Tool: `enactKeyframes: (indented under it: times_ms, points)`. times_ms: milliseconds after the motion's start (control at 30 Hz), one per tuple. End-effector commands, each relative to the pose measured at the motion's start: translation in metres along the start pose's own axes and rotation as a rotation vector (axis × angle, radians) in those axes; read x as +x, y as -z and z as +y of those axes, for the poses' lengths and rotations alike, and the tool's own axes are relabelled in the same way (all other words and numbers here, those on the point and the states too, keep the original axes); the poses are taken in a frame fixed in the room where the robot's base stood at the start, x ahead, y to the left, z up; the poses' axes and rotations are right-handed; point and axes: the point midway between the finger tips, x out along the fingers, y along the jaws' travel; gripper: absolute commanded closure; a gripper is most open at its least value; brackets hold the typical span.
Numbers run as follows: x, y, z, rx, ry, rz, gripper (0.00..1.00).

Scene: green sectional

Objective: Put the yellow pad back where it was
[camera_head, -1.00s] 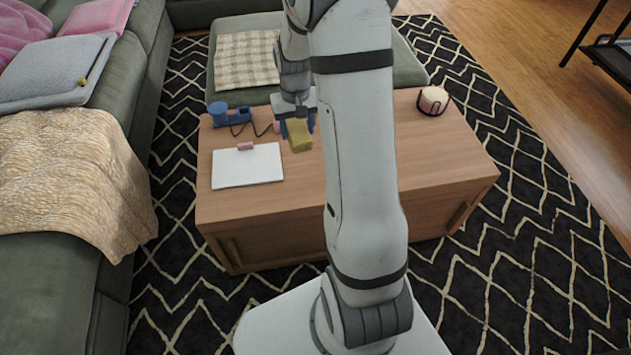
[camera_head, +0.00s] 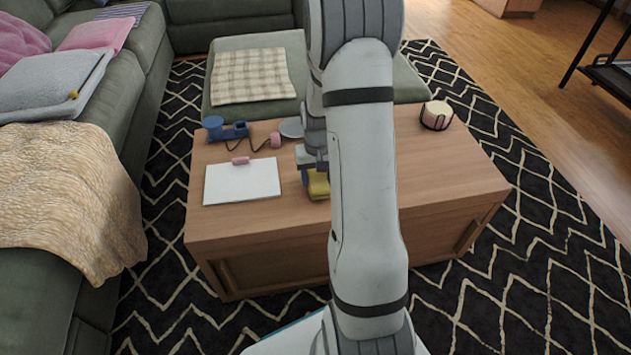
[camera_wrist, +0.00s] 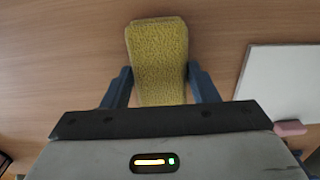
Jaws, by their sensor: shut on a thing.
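The yellow pad (camera_head: 318,185) is a small rough-textured block. In the wrist view the pad (camera_wrist: 158,60) lies between the two blue fingers of my gripper (camera_wrist: 160,88), which is shut on it. In the head view my gripper (camera_head: 314,172) is over the wooden table (camera_head: 240,228), to the right of the white board, and my arm partly hides it. I cannot tell whether the pad touches the tabletop.
A white board (camera_head: 240,184) with a pink block (camera_head: 240,160) at its edge lies left of my gripper. Behind are a blue object (camera_head: 226,131), a pink cylinder (camera_head: 275,140) and a grey disc (camera_head: 292,127). A candle (camera_head: 436,115) stands at the right.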

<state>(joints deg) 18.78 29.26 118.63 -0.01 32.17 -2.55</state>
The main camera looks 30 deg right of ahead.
Motion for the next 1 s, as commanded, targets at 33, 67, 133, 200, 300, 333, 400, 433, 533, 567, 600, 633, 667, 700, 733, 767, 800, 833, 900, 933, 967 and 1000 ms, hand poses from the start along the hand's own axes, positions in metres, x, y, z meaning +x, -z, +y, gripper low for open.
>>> enactKeyframes:
  times_ms: [33, 67, 133, 200, 300, 333, 400, 433, 533, 567, 600, 633, 667, 700, 733, 767, 800, 833, 900, 933, 967, 1000]
  points:
    - [0.0054, 0.0002, -0.0002, 0.0, 0.0, 0.001, 0.68]
    - [0.0053, 0.0003, -0.0002, 0.0, 0.0, 0.001, 0.68]
    - [0.0039, 0.0004, -0.0003, -0.001, 0.0, 0.002, 0.68]
    - [0.0036, 0.0004, -0.0004, -0.001, 0.0, 0.002, 0.68]
    - [0.0047, 0.0002, -0.0005, -0.001, 0.0, 0.001, 0.68]
    - [0.0057, 0.0002, -0.0005, -0.001, 0.0, 0.001, 0.68]
    - [0.0083, 0.0002, -0.0006, -0.001, 0.0, 0.001, 0.68]
    - [0.007, 0.0002, -0.0006, -0.001, 0.0, 0.001, 0.44]
    - [0.0068, 0.0002, -0.0007, -0.001, 0.0, 0.001, 0.36]
    - [0.0068, 0.0002, -0.0007, -0.001, 0.0, 0.001, 0.33]
    - [0.0068, 0.0002, -0.0008, -0.002, 0.0, 0.001, 0.3]
    - [0.0068, 0.0002, -0.0008, -0.002, 0.0, 0.001, 0.28]
    - [0.0068, 0.0002, -0.0009, -0.002, 0.0, 0.001, 0.25]
    - [0.0068, 0.0002, -0.0009, -0.002, 0.0, 0.001, 0.25]
    - [0.0067, 0.0002, -0.0009, -0.002, 0.0, 0.001, 0.25]
    - [0.0067, 0.0002, -0.001, -0.002, 0.0, 0.001, 0.25]
    - [0.0067, 0.0002, -0.001, -0.002, 0.0, 0.001, 0.25]
    - [0.0067, 0.0002, -0.001, -0.002, 0.0, 0.001, 0.25]
    - [0.0059, 0.0002, -0.0011, -0.002, 0.0, 0.001, 0.25]
    - [0.0046, 0.0003, -0.0011, -0.002, 0.0, 0.001, 0.25]
    - [0.0026, 0.0004, -0.0011, -0.002, 0.0, 0.002, 0.25]
    - [-0.001, 0.0005, -0.0011, -0.002, 0.0, 0.002, 0.25]
